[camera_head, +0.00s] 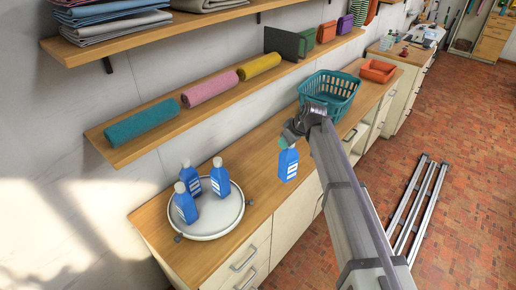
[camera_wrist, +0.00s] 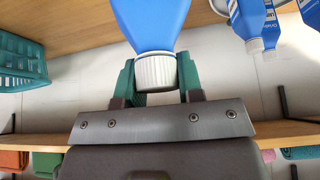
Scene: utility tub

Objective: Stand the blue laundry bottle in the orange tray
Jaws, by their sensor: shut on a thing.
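A blue laundry bottle (camera_head: 288,164) with a white label hangs upright below my gripper (camera_head: 289,137) near the counter's front edge. In the wrist view my gripper (camera_wrist: 158,78) is shut with its teal fingers on either side of the white cap of this bottle (camera_wrist: 152,22). The bottle's base is cut off there, and I cannot tell its exact height over the counter. The orange tray (camera_head: 378,71) sits on the counter farther back, beyond the teal basket, and looks empty.
The teal basket (camera_head: 328,92) stands between my gripper and the orange tray. Three similar blue bottles stand on a round white tray (camera_head: 207,222) at the near left. A shelf (camera_head: 150,141) with rolled towels runs above the counter (camera_head: 262,178).

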